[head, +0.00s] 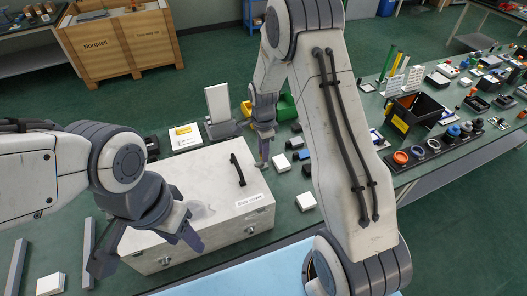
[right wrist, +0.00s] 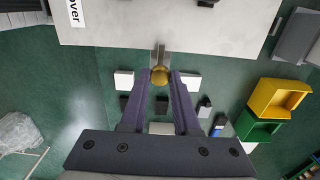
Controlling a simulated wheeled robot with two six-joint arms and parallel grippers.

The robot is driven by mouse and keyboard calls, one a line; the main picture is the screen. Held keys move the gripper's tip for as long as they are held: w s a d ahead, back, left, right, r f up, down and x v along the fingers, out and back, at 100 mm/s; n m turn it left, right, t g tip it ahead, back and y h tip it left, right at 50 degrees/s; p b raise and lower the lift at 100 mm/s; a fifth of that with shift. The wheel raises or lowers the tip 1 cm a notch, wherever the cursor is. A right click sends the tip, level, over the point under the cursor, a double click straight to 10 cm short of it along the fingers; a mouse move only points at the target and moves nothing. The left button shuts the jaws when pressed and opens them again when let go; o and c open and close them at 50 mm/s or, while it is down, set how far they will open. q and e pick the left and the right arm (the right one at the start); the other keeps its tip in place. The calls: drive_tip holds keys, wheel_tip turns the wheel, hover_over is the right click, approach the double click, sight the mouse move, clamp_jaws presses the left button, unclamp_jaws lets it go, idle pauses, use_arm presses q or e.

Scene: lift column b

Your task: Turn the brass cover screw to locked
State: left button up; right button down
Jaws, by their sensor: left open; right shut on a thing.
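The brass cover screw (right wrist: 160,76) shows in the right wrist view as a rounded yellow knob beside a grey bracket at the edge of the pale cover (right wrist: 165,22). My right gripper (right wrist: 160,82) has its purple fingers on either side of the knob and is shut on it. In the head view my right gripper (head: 264,160) is at the far right side of the pale case (head: 195,185), which has a black handle and a label; the screw itself cannot be made out there. My left gripper (head: 148,248) is open and empty in front of the case.
Small white blocks (head: 306,201) lie right of the case. Green and yellow bins (head: 286,107) stand behind my right gripper, also in the right wrist view (right wrist: 275,100). A light blue mat (head: 250,272) lies in front. A wooden crate (head: 122,42) stands on the floor beyond.

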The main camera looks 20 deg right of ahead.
drive_tip(key=c, duration=0.6)
unclamp_jaws()
drive_tip(key=shift+c, duration=0.2)
wheel_tip(320, 180, up, 10)
drive_tip(key=b, duration=0.2)
drive_tip(key=shift+r+b, duration=0.25)
drive_tip(key=shift+b, duration=0.15)
